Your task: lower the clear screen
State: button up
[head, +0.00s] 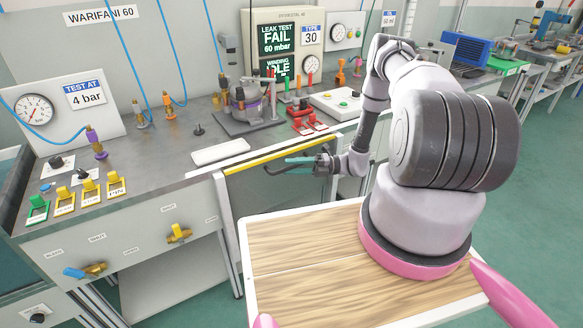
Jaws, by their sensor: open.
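The clear screen (245,195) is a tinted see-through panel with a yellow strip along its top edge. It is at the front of the bench, its yellow edge near the level of the bench top and its pane below. My gripper (283,166) is in front of the right half of the screen, just below the yellow edge, pointing left. Its fingers are apart and nothing shows between them. I cannot tell whether a finger touches the screen.
Behind the screen, a compressor (245,98) stands on a dark fixture plate on the bench (150,160). A white pad (220,152) lies near the front edge. Valves (178,233) stick out of the front panel at left. My wooden-topped base is close in front.

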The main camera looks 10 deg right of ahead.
jog(key=d, duration=1)
jog(key=shift+s+f, duration=0.35)
jog(key=shift+f, duration=0.05)
jog(key=shift+d, duration=0.1)
